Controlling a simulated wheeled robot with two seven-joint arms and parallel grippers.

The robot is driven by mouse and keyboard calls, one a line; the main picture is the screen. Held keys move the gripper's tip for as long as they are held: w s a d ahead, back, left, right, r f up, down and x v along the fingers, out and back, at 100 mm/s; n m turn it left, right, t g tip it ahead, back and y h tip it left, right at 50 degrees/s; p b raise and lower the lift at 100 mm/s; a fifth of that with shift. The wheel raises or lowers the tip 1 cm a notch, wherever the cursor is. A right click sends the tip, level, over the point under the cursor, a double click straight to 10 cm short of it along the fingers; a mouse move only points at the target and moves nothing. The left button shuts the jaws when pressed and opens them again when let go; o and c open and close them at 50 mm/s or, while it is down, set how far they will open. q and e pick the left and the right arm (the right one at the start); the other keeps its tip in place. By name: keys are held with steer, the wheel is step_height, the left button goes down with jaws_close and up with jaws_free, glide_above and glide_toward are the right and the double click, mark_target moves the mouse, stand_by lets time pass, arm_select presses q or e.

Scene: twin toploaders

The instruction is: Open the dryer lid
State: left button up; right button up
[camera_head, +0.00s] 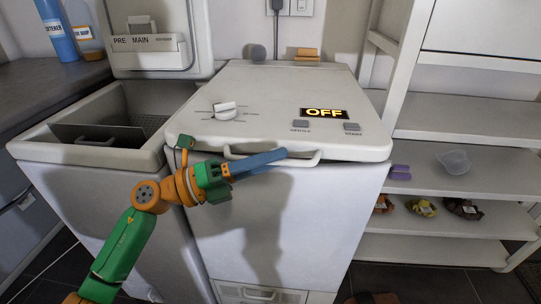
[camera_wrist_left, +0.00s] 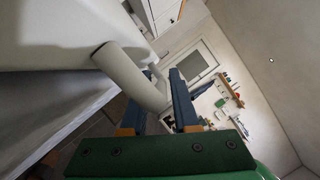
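The dryer is the white machine on the right with the OFF display; its lid (camera_head: 270,95) is shut flat. The lid's white bar handle (camera_head: 307,159) is on the front edge, and it also shows large in the left wrist view (camera_wrist_left: 128,75). My left gripper (camera_head: 272,158) is at this handle, its blue fingers lying across it from the left. In the left wrist view the fingers are apart, with the handle's bar overlapping the left finger and hiding its tip. I cannot tell whether they touch the bar. My right gripper is not in view.
The washer (camera_head: 80,160) on the left stands open, its lid (camera_head: 155,35) raised. A knob (camera_head: 225,110) and small buttons are on the dryer's top. A sponge (camera_head: 306,54) and a grey object (camera_head: 258,53) stand at the lid's back. White shelves (camera_head: 450,190) are close on the right.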

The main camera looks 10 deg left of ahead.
arm_select(q)
jaws_close()
stand_by(1.4)
